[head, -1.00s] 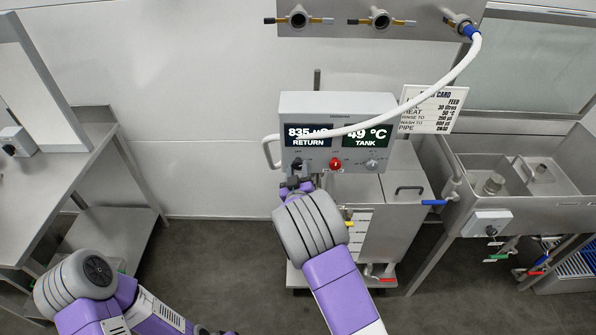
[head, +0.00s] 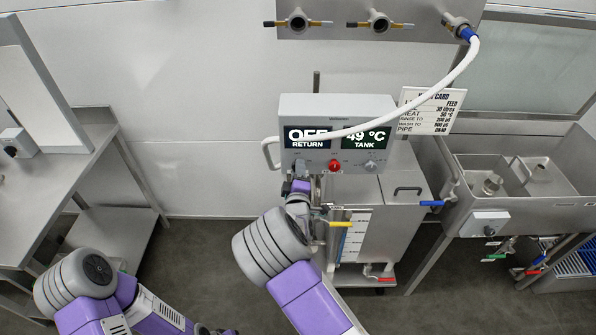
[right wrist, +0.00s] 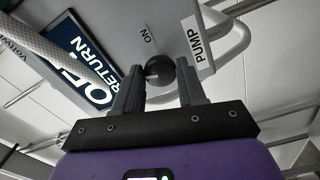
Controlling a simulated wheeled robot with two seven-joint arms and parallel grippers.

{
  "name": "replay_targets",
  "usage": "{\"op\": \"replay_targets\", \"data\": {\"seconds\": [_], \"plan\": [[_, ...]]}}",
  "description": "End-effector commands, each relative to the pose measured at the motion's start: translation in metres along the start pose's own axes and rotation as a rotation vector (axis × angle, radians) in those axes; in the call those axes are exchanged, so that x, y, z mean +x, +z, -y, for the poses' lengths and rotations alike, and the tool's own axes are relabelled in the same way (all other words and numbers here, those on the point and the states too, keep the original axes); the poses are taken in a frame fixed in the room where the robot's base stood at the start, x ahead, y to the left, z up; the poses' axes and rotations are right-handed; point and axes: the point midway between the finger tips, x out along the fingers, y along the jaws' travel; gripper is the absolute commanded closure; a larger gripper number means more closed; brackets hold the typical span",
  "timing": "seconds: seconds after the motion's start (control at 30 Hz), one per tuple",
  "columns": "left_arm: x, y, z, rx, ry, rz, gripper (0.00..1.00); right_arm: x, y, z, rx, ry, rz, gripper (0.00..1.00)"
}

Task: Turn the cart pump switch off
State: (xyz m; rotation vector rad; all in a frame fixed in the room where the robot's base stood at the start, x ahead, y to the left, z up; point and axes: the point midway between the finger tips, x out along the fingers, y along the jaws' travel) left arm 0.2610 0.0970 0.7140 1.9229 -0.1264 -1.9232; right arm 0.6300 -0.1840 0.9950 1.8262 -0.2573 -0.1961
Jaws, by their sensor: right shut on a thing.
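The cart's grey control box (head: 340,106) stands in the middle of the head view. Its left display (head: 307,138) reads OFF above RETURN, and its right display (head: 366,138) reads 49 °C, TANK. The pump switch is a round black knob (right wrist: 158,72) beside the PUMP label (right wrist: 200,42) and an ON mark (right wrist: 147,37) in the right wrist view. My right gripper (right wrist: 161,76) is shut on this knob, one finger on each side. In the head view the right gripper (head: 299,184) is under the box's left end and mostly hides the switch.
A red button (head: 334,164) and another knob (head: 370,165) sit right of the switch. A white hose (head: 430,93) arcs over the box's front. A tank with a yellow-handled valve (head: 341,224) stands below. A sink (head: 570,185) is right, a bench (head: 45,190) left.

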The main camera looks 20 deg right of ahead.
Motion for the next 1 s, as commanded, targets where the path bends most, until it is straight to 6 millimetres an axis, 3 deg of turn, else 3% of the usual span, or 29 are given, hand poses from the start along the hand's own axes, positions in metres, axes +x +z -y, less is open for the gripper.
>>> {"op": "replay_targets", "data": {"seconds": [0.43,1.0], "plan": [[-0.0036,0.0002,-0.0014,0.0,0.0,0.0,0.57,-0.0003,-0.0004,0.0001,-0.246,-0.001,-0.001,0.9],[-0.004,0.0002,-0.0015,0.0,0.0,0.0,0.57,-0.0002,0.0,0.0,-0.287,-0.001,0.0,0.9]]}}
